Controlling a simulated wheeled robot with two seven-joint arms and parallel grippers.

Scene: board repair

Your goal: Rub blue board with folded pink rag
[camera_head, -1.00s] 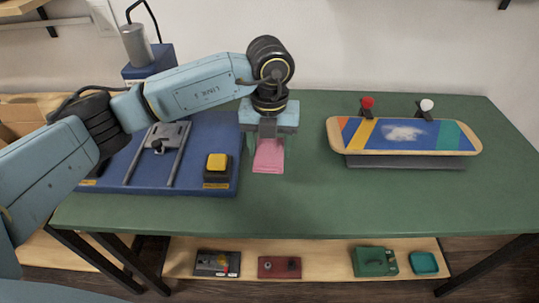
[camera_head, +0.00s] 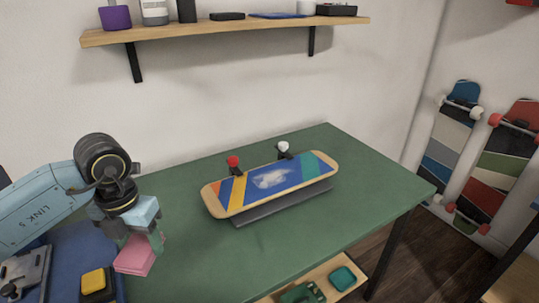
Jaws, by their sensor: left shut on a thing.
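The blue board (camera_head: 297,178) is a skateboard deck with a blue middle, yellow, orange and green stripes and a whitish smudge (camera_head: 271,179). It rests tilted on a dark stand (camera_head: 285,207) on the green table (camera_head: 205,265). My left gripper (camera_head: 140,247) is shut on the folded pink rag (camera_head: 134,258), which hangs below the fingers. The gripper and rag are left of the board, clear of it, near the blue base plate. My right gripper is not in view.
A blue fixture with a yellow button (camera_head: 94,281) is at lower left. A wall shelf (camera_head: 230,27) holds several items. Skateboards (camera_head: 450,140) lean at right. The table between rag and board is clear.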

